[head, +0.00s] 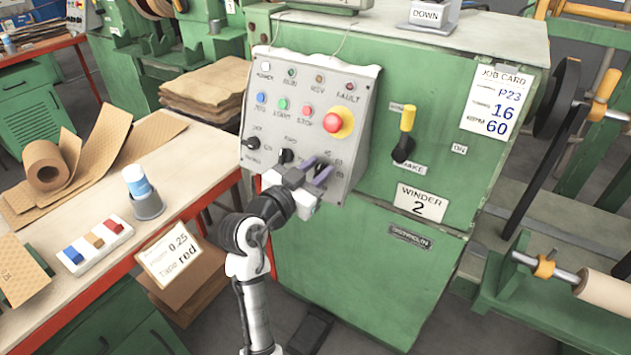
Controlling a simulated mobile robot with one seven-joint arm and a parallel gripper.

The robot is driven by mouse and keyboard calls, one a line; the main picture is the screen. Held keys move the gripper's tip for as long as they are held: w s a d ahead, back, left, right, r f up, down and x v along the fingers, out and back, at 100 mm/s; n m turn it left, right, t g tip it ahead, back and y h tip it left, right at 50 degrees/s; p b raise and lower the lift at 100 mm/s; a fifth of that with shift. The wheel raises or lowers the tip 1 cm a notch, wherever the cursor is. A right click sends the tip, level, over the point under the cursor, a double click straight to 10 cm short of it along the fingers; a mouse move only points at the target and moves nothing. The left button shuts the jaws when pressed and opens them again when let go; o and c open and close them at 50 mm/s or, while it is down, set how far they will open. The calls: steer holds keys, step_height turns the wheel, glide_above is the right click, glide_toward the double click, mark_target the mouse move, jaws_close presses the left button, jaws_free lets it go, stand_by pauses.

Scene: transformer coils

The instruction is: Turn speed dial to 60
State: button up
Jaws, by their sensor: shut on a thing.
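The grey control panel (350,115) is on the front of the green winder cabinet. Its speed dial (319,168) is the rightmost of several black knobs in the bottom row. My gripper (318,172) is at this dial with its fingers closed around it. The fingers and wrist hide most of the dial, so I cannot read where its pointer stands. A number scale is partly visible around the dial. The job card (497,102) on the cabinet reads P23, 16 and 60.
A red emergency button on a yellow base (336,122) sits above the dial. A yellow-handled brake lever (405,133) is to the right. A workbench (120,245) with cardboard, a cup and a colored block tray stands at left.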

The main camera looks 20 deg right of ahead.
steer(key=m+g+b, duration=0.1)
steer(key=m+b, duration=0.3)
steer(key=b, duration=0.1)
steer(key=shift+f+g+h, duration=0.3)
steer(key=shift+f+g, duration=0.1)
steer(key=m+b, duration=0.1)
steer(key=m+g+b, duration=0.1)
steer(key=m+b, duration=0.2)
steer(key=shift+s+r+m+g, duration=0.1)
steer(key=shift+r+m+g, duration=0.15)
steer(key=shift+m+g, duration=0.05)
steer(key=shift+b, duration=0.3)
steer(key=o, duration=0.6)
steer(key=b+v, duration=0.1)
steer(key=v, duration=1.2)
steer(key=shift+s+a+r, duration=0.15)
steer(key=shift+a, duration=0.2)
